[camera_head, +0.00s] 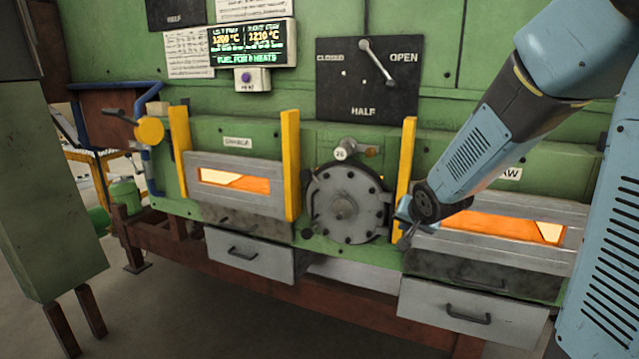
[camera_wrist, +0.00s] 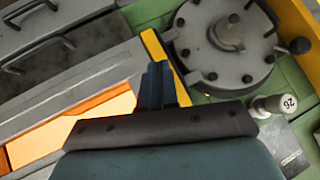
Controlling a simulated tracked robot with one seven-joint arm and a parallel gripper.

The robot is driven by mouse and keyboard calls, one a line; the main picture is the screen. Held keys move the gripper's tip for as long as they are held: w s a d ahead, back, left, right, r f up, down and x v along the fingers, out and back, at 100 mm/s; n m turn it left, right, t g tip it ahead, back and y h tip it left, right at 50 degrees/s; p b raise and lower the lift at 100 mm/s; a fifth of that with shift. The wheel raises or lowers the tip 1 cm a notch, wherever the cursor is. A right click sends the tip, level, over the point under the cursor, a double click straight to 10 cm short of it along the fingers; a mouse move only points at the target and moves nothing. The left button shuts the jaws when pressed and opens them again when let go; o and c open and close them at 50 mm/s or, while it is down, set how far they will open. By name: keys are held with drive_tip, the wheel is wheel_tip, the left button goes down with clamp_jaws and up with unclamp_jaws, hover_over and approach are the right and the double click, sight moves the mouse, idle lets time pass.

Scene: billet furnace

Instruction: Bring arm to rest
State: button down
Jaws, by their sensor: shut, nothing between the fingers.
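My blue arm comes in from the right in the head view and reaches down to the left. My gripper (camera_head: 404,238) is at the left end of the right-hand furnace door, beside the yellow guide post. In the wrist view my gripper (camera_wrist: 157,70) shows its fingers together, with nothing between them. Behind the fingers are the yellow post (camera_wrist: 160,50) and the round bolted cover (camera_wrist: 228,42). I cannot tell whether the fingertips touch the furnace front.
The right door (camera_head: 500,225) and left door (camera_head: 238,183) have glowing windows. The round cover (camera_head: 345,203) sits between them. A lever panel (camera_head: 367,80) marked CLOSED, HALF and OPEN is above. Drawers (camera_head: 250,256) jut out below. A green cabinet (camera_head: 45,180) stands at left.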

drive_tip(key=s+r+n+g, duration=0.1)
drive_tip(key=s+r, duration=0.2)
drive_tip(key=s, duration=0.6)
drive_tip(key=s+d+r+n+g, duration=0.1)
drive_tip(key=s+r, duration=0.3)
drive_tip(key=s, duration=0.5)
drive_tip(key=s+d+r+n+g, duration=0.1)
drive_tip(key=s+r, duration=0.3)
drive_tip(key=s, duration=0.5)
drive_tip(key=shift+n+g, duration=0.4)
drive_tip(key=shift+n, duration=0.5)
